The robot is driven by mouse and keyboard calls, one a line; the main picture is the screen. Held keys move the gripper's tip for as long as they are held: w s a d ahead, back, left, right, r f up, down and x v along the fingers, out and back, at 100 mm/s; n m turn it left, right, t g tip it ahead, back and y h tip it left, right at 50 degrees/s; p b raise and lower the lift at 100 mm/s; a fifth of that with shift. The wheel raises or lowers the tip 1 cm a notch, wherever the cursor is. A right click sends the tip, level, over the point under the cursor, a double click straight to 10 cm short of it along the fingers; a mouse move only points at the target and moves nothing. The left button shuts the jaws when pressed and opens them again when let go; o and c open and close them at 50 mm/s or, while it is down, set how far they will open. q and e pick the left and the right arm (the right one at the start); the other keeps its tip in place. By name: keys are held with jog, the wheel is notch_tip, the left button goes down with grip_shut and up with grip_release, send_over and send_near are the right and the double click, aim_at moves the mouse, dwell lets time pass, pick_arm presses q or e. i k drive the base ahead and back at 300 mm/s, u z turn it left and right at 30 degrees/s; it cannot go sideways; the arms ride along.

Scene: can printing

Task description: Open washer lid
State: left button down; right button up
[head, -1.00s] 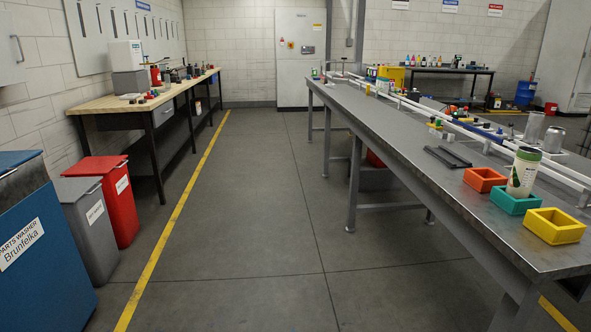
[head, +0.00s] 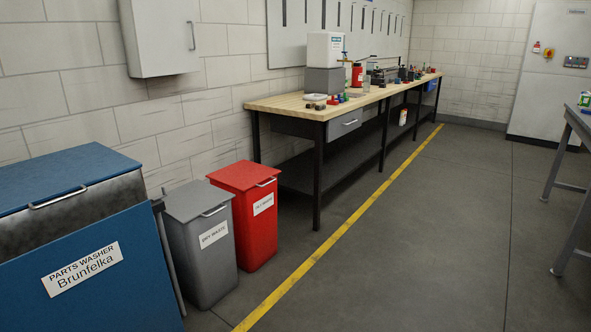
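The parts washer (head: 120,290) stands at the lower left, a blue cabinet with a white label reading "PARTS WASHER Brunfelka". Its blue lid (head: 60,184) lies flat and closed on top of a worn metal tub. A bar handle (head: 58,198) runs along the lid's front edge. The left part of the washer is cut off by the picture's edge. Neither of my grippers is in view.
A grey bin (head: 205,250) and a red bin (head: 252,215) stand right of the washer. A wooden workbench (head: 290,105) runs along the wall behind them. A wall cabinet (head: 162,38) hangs above.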

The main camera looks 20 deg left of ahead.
aim_at(28, 183)
jog(key=u, duration=1.25)
jog(key=i, duration=1.25)
jog(key=u, duration=1.1)
